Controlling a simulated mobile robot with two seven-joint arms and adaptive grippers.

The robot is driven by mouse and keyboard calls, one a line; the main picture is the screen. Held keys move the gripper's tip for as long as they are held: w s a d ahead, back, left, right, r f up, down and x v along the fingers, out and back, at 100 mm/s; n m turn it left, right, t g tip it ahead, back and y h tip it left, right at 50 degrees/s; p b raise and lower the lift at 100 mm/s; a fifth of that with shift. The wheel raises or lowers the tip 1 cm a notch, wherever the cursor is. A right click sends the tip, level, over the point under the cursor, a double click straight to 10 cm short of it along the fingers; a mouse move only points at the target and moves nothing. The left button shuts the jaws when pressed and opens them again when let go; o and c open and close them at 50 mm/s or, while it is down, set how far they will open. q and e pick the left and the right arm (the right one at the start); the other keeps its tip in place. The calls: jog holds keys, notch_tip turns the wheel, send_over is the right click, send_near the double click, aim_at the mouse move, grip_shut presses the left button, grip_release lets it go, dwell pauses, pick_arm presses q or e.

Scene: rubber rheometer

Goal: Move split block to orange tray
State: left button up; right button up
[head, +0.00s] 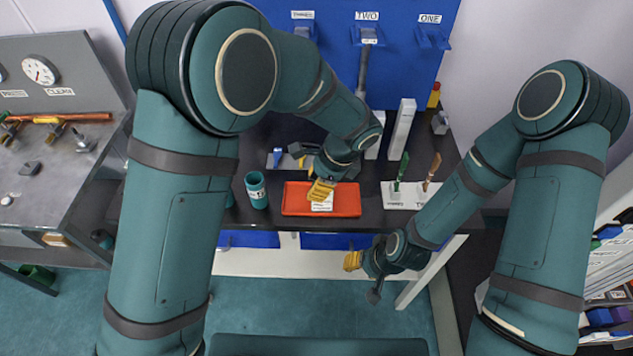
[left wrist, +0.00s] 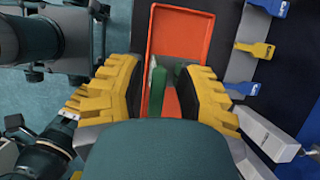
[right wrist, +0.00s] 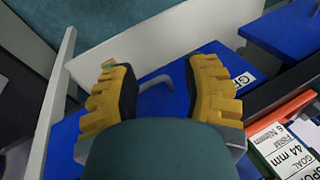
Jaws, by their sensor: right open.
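The orange tray (head: 292,199) lies near the front edge of the dark bench; it also shows in the left wrist view (left wrist: 182,22). My left gripper (head: 321,193) is low over the tray. In the left wrist view its yellow fingers (left wrist: 158,92) stand apart, with orange showing between them. A green block (left wrist: 157,88) sits between the fingers, with a grey-white piece just beyond; I cannot tell for sure that this is the split block. The fingers hide part of it. My right gripper (head: 353,262) is open and empty, in front of the bench, and shows in the right wrist view (right wrist: 160,85).
A teal cup (head: 256,190) stands left of the tray. A white stand (head: 405,196) with upright green and brown-handled tools is to the right. Small items lie behind the tray. A blue tool panel (head: 398,70) is at the back. A grey bench with gauges (head: 45,140) stands left.

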pick_arm(q)
jog(key=shift+r, duration=0.25)
jog(key=p+v, duration=0.1)
jog(key=v, duration=1)
jog(key=shift+d+r+p, duration=0.15)
jog(key=shift+r+p, duration=0.15)
jog(key=shift+r, duration=0.1)
